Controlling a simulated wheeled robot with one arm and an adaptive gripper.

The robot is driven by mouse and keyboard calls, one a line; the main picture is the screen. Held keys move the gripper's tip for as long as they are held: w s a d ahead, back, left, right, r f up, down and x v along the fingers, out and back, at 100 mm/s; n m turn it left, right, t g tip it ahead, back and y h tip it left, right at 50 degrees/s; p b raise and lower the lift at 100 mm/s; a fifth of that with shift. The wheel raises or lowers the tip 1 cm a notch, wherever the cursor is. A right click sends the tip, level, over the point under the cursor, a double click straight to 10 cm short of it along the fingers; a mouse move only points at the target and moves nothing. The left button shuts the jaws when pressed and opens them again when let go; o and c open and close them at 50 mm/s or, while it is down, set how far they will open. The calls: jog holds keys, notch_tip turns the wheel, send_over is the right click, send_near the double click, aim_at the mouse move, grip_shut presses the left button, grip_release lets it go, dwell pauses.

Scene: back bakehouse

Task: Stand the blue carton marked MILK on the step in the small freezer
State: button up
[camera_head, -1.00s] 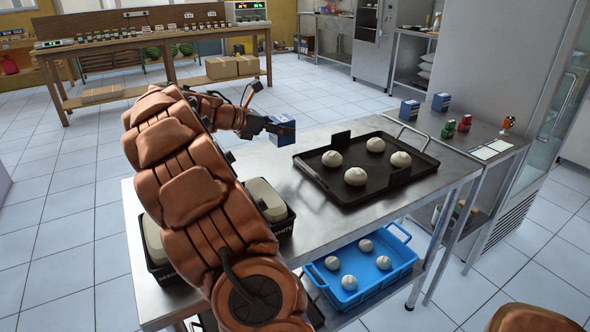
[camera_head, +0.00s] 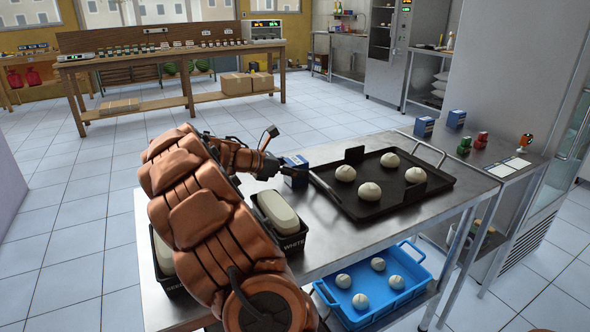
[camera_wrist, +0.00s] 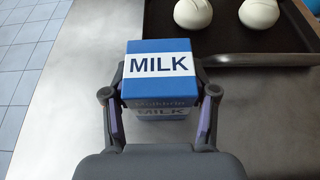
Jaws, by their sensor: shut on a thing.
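The blue carton (camera_head: 295,171) with a white band is in my gripper (camera_head: 282,168), at the left end of the dark baking tray. In the wrist view its top reads MILK (camera_wrist: 158,65), and the carton is upright. The fingers of my gripper (camera_wrist: 158,108) are closed on its two sides. The carton is over or on the steel bench; I cannot tell whether its base touches.
The dark tray (camera_head: 345,205) holds several dough balls. Bread tins (camera_head: 290,243) stand left of it, partly behind my arm. A blue crate (camera_head: 348,323) sits below. A glass-doored cabinet (camera_head: 575,140) is at right.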

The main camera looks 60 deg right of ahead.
jog(key=o, duration=0.9)
jog(key=shift+f, duration=0.1)
jog(key=shift+o, duration=0.7)
